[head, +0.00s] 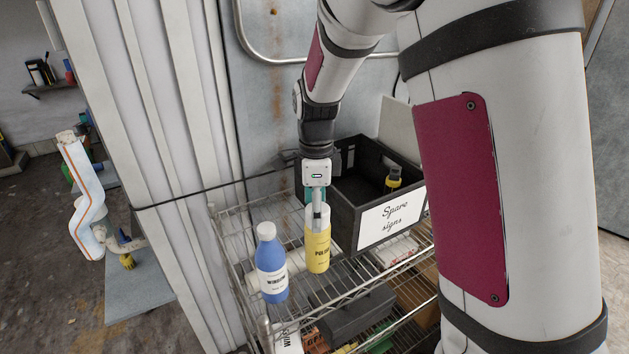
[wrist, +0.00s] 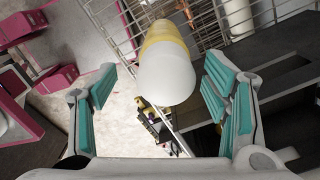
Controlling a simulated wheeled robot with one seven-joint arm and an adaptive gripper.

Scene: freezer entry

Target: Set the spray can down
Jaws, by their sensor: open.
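The spray can (head: 318,254) is yellow with a white top and a label that seems to read "Polish". It stands upright at the wire shelf (head: 238,232), near its front edge; its base looks to rest on the wires. My gripper (head: 317,217) is above it, pointing down, with a finger in front of the can's white top. In the wrist view the can's white top (wrist: 165,79) lies between the spread teal-padded fingers of my gripper (wrist: 160,92), with gaps on both sides. The far finger is mostly hidden in the head view.
A blue bottle (head: 271,265) stands close to the left of the can. A black crate (head: 345,215) labelled "Spare signs" stands close on the right, with a dark-and-yellow item (head: 393,179) inside. A lower shelf holds a dark box (head: 355,314). A metal wall is behind.

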